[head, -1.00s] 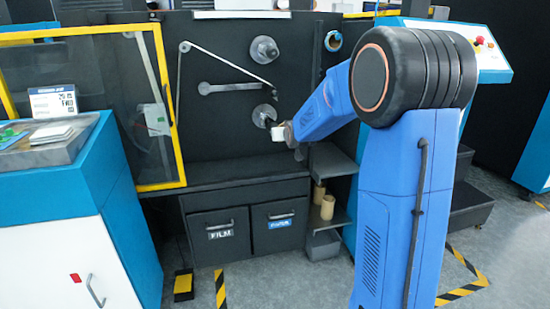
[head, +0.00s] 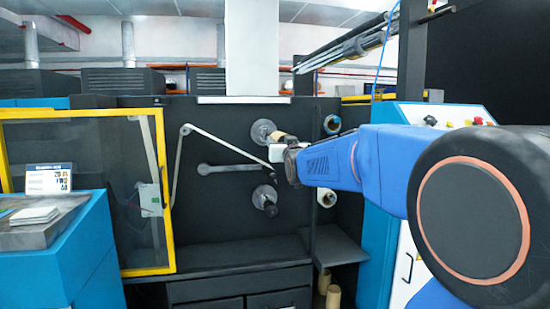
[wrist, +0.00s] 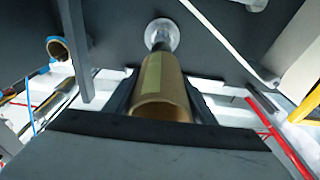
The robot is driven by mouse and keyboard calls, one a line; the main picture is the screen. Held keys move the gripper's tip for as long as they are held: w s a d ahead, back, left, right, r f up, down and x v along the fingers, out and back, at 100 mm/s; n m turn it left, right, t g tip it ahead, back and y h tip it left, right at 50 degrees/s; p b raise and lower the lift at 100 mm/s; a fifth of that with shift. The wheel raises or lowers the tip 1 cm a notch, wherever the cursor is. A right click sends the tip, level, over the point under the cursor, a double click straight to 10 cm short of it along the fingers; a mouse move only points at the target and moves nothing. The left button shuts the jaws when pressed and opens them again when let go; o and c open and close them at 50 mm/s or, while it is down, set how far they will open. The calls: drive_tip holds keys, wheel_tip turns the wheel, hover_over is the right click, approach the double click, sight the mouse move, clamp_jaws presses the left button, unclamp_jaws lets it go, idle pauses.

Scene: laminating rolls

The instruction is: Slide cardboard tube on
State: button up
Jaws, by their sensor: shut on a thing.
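A tan cardboard tube (head: 283,137) is in my gripper (head: 279,153), in front of the upper spindle (head: 262,131) on the dark machine panel. In the wrist view, the tube (wrist: 163,80) lies between the two dark fingers of my gripper (wrist: 162,98), its near open end facing the camera. The spindle's round pale flange (wrist: 161,33) is straight beyond the far end, roughly in line with the tube. A short dark length of shaft shows between flange and tube. Whether the shaft tip is inside the tube is hidden.
A lower spindle (head: 265,198) sticks out below, and a grey bar (head: 240,168) lies between them. A slanted pale web (head: 222,147) passes close by. A yellow-framed guard door (head: 88,190) stands at left. More tubes (head: 333,297) stand low on the right.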

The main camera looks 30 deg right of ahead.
drive_tip(key=shift+r, duration=0.2)
drive_tip(key=shift+w+d, duration=0.15)
drive_tip(key=shift+w, duration=0.45)
drive_tip(key=shift+f+x, duration=0.45)
drive_tip(key=shift+x, duration=3)
drive_tip(key=shift+f+x, duration=0.5)
drive_tip(key=shift+x, duration=2.9)
drive_tip(key=shift+f+x, duration=0.45)
drive_tip(key=shift+x, duration=3)
drive_tip(key=shift+w, duration=0.2)
drive_tip(key=o, duration=1.1)
drive_tip(key=shift+o, duration=0.2)
drive_tip(key=v, duration=1.7)
drive_tip(key=shift+s+f, duration=0.15)
drive_tip(key=shift+f, duration=0.05)
